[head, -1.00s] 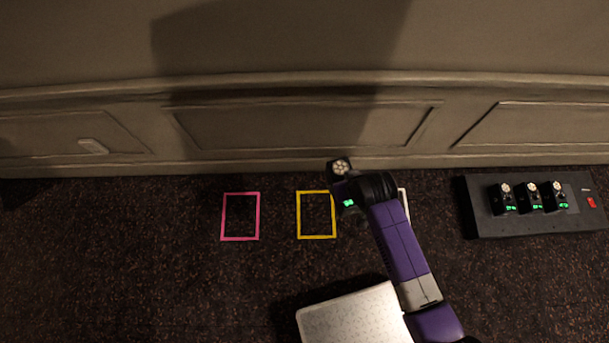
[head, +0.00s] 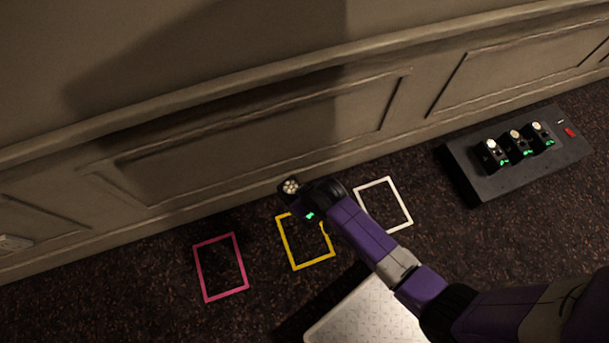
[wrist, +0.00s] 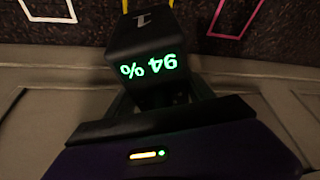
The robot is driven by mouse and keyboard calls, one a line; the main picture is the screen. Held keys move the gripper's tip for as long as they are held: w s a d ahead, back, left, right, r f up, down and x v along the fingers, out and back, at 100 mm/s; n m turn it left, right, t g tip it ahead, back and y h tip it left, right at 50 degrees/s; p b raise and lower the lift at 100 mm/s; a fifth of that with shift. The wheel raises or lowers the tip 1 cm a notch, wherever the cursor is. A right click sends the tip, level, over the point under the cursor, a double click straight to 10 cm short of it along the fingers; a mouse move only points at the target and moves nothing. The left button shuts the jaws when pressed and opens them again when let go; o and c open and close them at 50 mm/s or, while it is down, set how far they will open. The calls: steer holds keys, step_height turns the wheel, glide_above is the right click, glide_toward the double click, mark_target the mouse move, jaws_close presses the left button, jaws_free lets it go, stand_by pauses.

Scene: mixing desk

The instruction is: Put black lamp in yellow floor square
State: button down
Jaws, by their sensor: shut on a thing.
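The black lamp (head: 291,187) has a pale round lamp face and is held up by my gripper (head: 303,193). In the wrist view the lamp (wrist: 150,50) fills the middle, with a green "94 %" display, and my gripper (wrist: 160,95) is shut on it. The yellow floor square (head: 287,245) is a taped outline on the dark carpet. In the head view the lamp appears just past its far edge, toward the wall, and my gripper hides part of that edge. The lamp's height above the floor is hard to tell.
A pink square (head: 199,271) lies left of the yellow one and a white square (head: 405,207) lies right. A dark charging base (head: 500,185) with three similar lamps (head: 515,143) stands at right. A panelled wall (head: 250,140) runs close behind the squares.

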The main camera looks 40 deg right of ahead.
steer(key=f+b, duration=1)
steer(key=f, duration=0.2)
steer(key=s+f+b, duration=0.1)
steer(key=f+b, duration=0.9)
steer(key=f, duration=0.2)
steer(key=f+b, duration=1)
steer(key=f, duration=0.3)
steer(key=shift+s+f, duration=0.1)
steer(key=shift+s, duration=0.15)
steer(key=shift+f+b, duration=0.35)
steer(key=shift+f, duration=0.25)
steer(key=shift+c, duration=1.4)
jaws_free()
steer(key=shift+s+f, duration=0.1)
steer(key=shift+s, duration=0.05)
steer(key=p+v, duration=0.5)
steer(key=v, duration=0.3)
steer(key=shift+d, duration=0.1)
